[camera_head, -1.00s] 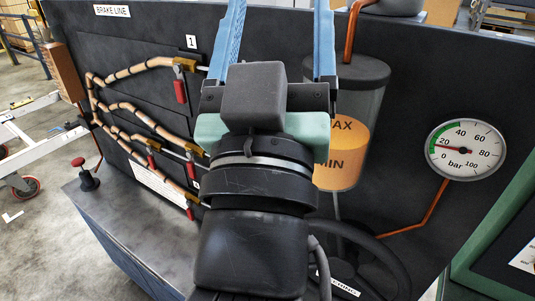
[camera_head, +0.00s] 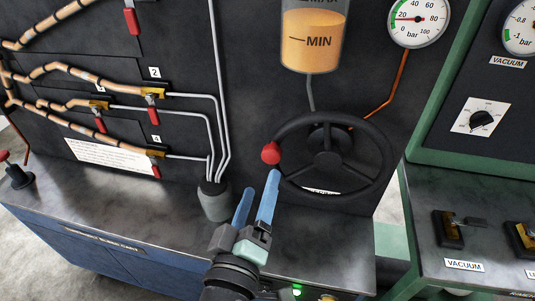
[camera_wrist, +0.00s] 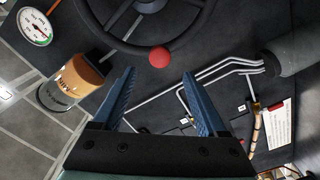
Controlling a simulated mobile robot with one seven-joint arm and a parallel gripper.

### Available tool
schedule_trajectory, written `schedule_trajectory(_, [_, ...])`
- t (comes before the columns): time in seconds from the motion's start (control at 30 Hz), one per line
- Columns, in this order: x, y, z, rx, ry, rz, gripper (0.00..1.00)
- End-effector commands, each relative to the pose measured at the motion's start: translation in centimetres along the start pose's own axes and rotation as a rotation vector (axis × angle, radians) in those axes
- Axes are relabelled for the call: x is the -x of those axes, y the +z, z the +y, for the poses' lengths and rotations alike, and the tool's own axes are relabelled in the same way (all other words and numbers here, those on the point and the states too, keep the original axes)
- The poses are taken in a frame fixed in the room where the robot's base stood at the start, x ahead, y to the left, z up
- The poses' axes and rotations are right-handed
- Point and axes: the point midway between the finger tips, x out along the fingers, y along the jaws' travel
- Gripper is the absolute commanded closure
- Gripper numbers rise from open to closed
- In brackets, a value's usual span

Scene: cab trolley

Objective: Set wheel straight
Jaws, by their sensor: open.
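The black steering wheel (camera_head: 378,146) stands at the panel in the middle right of the head view, with a red knob (camera_head: 271,153) on the left of its rim. In the wrist view the wheel (camera_wrist: 98,28) is at the top and the red knob (camera_wrist: 160,58) sits beyond the space between my fingers. My gripper (camera_head: 259,182) is open and empty, just below the knob and left of the wheel in the head view. The fingers look apart from the knob. A label behind the lower rim is partly hidden.
Several grey pipes run down into a grey cylinder (camera_head: 214,201) left of my gripper. A reservoir marked MIN (camera_head: 313,42) and a bar gauge (camera_head: 418,20) are above the wheel. A green-framed vacuum panel (camera_head: 480,118) stands at the right. The bench top (camera_head: 150,206) is mostly clear.

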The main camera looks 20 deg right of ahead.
Motion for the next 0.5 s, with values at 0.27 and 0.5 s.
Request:
schedule_trajectory(0.27, [-5.8, -0.1, 0.3, 0.001, 0.003, 0.0, 0.25])
schedule_trajectory(0.5, [-8.2, 0.0, 0.1, 0.0, 0.001, 0.0, 0.25])
